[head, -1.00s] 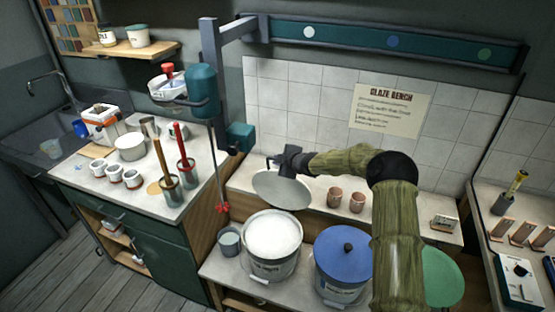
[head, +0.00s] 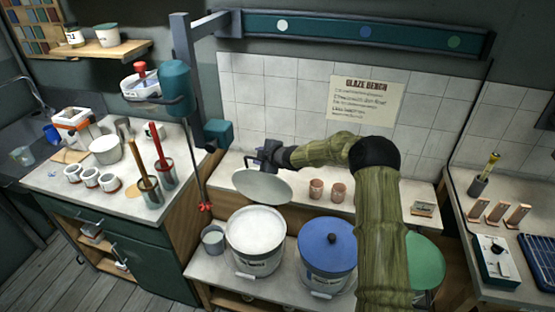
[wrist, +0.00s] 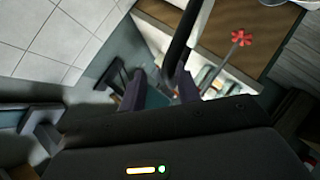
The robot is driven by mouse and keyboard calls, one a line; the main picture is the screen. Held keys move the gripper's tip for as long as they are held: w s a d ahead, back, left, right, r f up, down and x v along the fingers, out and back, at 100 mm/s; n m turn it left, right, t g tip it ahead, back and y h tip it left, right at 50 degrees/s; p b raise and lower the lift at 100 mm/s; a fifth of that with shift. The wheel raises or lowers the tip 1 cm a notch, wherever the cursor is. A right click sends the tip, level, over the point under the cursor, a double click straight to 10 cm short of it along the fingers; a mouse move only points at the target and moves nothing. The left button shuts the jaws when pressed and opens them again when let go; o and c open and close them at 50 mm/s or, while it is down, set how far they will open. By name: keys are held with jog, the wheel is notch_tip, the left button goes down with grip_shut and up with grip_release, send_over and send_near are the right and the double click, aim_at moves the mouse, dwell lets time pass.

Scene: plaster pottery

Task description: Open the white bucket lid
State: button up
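The white bucket (head: 256,262) stands on the low bench with its top uncovered, and pale white contents show inside. Its round whitish lid (head: 262,187) hangs tilted above and behind the bucket's rim, apart from it. My gripper (head: 268,157) is at the lid's upper edge and appears shut on it; the exact grip is too small to see. In the wrist view my gripper's dark fingers (wrist: 162,92) show, but I cannot clearly make out the lid between them.
A blue-lidded bucket (head: 327,262) stands right of the white one, with a green lid (head: 426,262) partly behind my arm. A small grey pail (head: 213,240) is at left. Two pinkish cups (head: 327,190) sit on the ledge behind.

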jog(key=b+v, duration=0.2)
jog(key=v, duration=1.3)
jog(key=shift+s+d+r, duration=0.15)
jog(key=shift+s+r, duration=0.05)
jog(key=shift+s, duration=0.1)
jog(key=s+d+f+m+g+h, duration=0.1)
jog(key=s+d+m+g+h, duration=0.1)
jog(key=s+m, duration=0.4)
jog(key=s+d+f+m+g+h, duration=0.1)
jog(key=s+m, duration=0.5)
jog(key=s, duration=1)
jog(key=s+d+f+m+g+h, duration=0.1)
jog(key=s+d+m+g+h, duration=0.2)
jog(key=s+m, duration=0.3)
jog(key=s+g, duration=0.1)
jog(key=s, duration=0.4)
jog(key=shift+d+f+g+h, duration=0.3)
jog(key=shift+d+h, duration=0.05)
jog(key=shift+h, duration=0.05)
jog(key=shift+c, duration=0.2)
